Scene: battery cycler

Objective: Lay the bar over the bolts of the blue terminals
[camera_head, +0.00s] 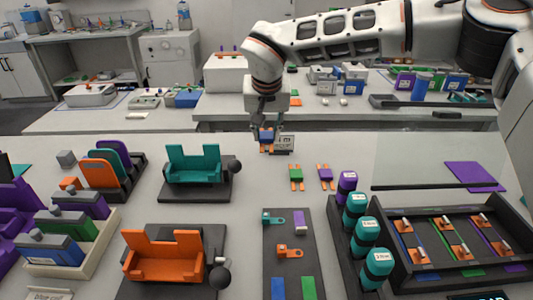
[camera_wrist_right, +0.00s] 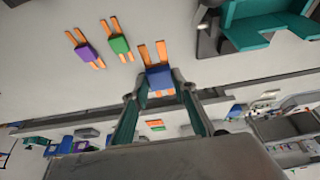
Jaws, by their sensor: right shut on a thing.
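In the right wrist view the blue bar (camera_wrist_right: 159,78) sits between the fingertips (camera_wrist_right: 160,88), orange prongs pointing away. The blue terminals appear to be the copper-coloured pieces (camera_head: 403,226) with pale bolts along the blue strip (camera_head: 412,240), at the left in the black tray (camera_head: 463,206). This tray is to the right, well apart from the gripper. My left gripper is not in view.
A green bar (camera_head: 296,176) and a purple bar (camera_head: 325,176) lie on the table. A teal cradle (camera_head: 194,165) and an orange cradle (camera_head: 164,260) stand left. A clear panel is behind the tray.

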